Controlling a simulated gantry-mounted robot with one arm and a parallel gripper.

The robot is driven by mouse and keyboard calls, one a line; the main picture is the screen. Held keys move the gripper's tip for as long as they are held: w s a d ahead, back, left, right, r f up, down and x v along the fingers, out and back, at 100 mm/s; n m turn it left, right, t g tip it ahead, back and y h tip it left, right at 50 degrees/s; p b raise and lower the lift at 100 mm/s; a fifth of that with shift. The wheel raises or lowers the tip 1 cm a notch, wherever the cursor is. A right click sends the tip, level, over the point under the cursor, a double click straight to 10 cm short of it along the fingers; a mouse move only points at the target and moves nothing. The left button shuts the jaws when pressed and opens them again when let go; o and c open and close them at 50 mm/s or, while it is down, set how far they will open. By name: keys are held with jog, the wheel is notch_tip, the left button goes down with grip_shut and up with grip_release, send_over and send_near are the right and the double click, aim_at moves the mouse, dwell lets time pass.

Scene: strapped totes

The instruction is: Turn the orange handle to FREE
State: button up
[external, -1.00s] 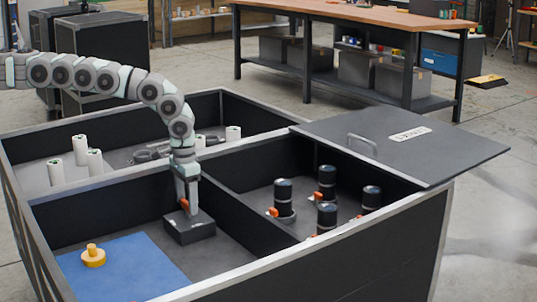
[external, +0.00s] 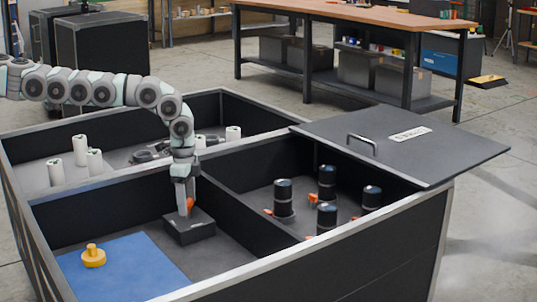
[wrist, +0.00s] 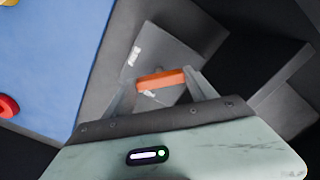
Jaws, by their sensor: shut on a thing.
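The orange handle (external: 190,205) is on top of a dark block (external: 190,231) on the floor of the tote's front left compartment. My gripper (external: 187,207) points down over the block and is shut on the handle. In the wrist view the handle (wrist: 162,79) lies as an orange bar between my two fingertips, slightly tilted. The block (wrist: 185,60) shows small white marks near the handle. They are too small and blurred to read, so I cannot tell which mark the handle points to.
A blue mat (external: 125,272) with a yellow knobbed piece (external: 93,257) lies left of the block. Dark walls (external: 110,205) surround the compartment. Black cylinders (external: 283,195) stand in the right compartment, white cylinders (external: 80,150) in the back one. A dark lid (external: 430,150) covers the back right.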

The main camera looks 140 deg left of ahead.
jog(key=m, duration=0.4)
jog(key=shift+m, duration=2.3)
jog(key=shift+f, duration=0.1)
jog(key=o, duration=1.4)
jog(key=shift+c, duration=0.2)
notch_tip(320, 180, up, 11)
jog(key=p, duration=0.5)
